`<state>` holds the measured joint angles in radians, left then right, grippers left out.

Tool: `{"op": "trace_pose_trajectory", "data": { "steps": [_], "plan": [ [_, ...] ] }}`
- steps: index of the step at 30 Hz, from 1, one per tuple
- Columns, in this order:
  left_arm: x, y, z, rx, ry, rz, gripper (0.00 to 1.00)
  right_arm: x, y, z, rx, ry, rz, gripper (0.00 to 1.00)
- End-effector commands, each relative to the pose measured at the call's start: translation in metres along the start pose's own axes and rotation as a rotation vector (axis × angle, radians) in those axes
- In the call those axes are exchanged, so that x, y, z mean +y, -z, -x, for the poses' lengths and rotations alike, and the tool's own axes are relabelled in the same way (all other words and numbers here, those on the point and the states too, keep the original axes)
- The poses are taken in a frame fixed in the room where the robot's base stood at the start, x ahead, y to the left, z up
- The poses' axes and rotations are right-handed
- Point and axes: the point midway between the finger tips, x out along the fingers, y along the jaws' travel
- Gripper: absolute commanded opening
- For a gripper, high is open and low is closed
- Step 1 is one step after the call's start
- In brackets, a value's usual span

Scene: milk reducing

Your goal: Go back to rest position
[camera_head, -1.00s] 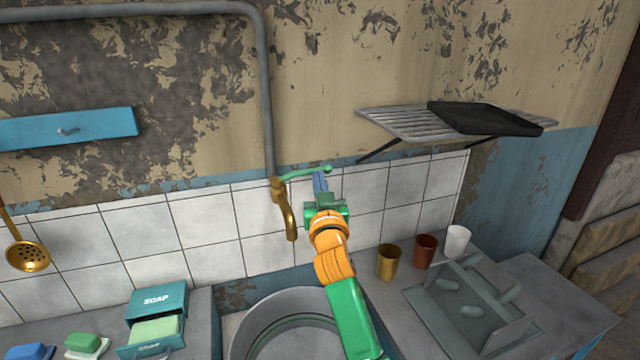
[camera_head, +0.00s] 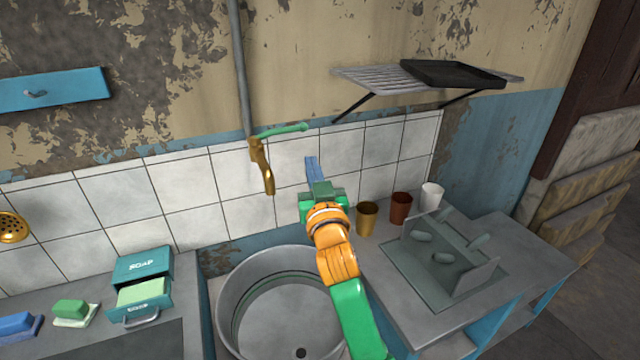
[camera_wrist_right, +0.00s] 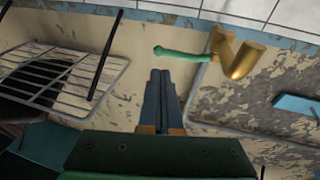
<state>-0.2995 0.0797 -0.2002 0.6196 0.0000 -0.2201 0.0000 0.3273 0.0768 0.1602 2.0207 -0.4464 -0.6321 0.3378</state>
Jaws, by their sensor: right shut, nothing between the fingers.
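My right gripper (camera_head: 312,168) is raised over the right side of the sink, in front of the tiled wall. Its blue fingers are together and empty; they also show in the right wrist view (camera_wrist_right: 160,88). The brass faucet (camera_head: 262,165) with its green lever (camera_head: 283,130) is on the wall to the left of the gripper. In the right wrist view the faucet (camera_wrist_right: 236,58) and lever stand clear of the fingers. My left gripper is not in view.
A round metal sink (camera_head: 230,300) is below the arm. A gold cup (camera_head: 367,218), a brown cup (camera_head: 400,207) and a white cup (camera_head: 432,196) stand on the right counter. A wire rack (camera_head: 370,80) hangs above. A soap box (camera_head: 142,264) is at left.

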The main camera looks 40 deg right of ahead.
Motion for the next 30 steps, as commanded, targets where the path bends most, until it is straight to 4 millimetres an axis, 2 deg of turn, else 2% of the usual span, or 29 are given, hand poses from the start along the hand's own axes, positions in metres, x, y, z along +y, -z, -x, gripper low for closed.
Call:
{"op": "trace_pose_trajectory", "data": {
  "steps": [3,6,20,22,23,26,27,29,30],
  "plan": [
    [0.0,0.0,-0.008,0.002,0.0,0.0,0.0,0.004,-0.003,0.022,0.0,0.001,-0.001,0.0],
    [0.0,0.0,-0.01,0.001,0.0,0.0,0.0,0.007,-0.002,0.032,0.0,0.0,0.0,0.0],
    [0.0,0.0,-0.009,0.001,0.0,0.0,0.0,0.007,0.0,0.036,0.0,0.0,0.0,0.0],
    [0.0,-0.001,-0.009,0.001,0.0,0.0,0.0,0.006,-0.008,0.038,-0.027,0.007,0.007,0.0],
    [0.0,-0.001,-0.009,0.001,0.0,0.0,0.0,0.004,-0.018,0.042,-0.062,0.016,0.015,0.0],
    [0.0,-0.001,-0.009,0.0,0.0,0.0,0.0,-0.009,-0.082,0.073,-0.289,0.08,0.071,0.0],
    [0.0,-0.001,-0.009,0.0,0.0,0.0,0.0,-0.014,-0.114,0.095,-0.413,0.119,0.102,0.0],
    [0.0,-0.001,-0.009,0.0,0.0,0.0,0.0,-0.021,-0.157,0.133,-0.592,0.18,0.149,0.0],
    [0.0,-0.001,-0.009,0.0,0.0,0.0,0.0,-0.023,-0.179,0.157,-0.695,0.218,0.176,0.0]
  ]
}}
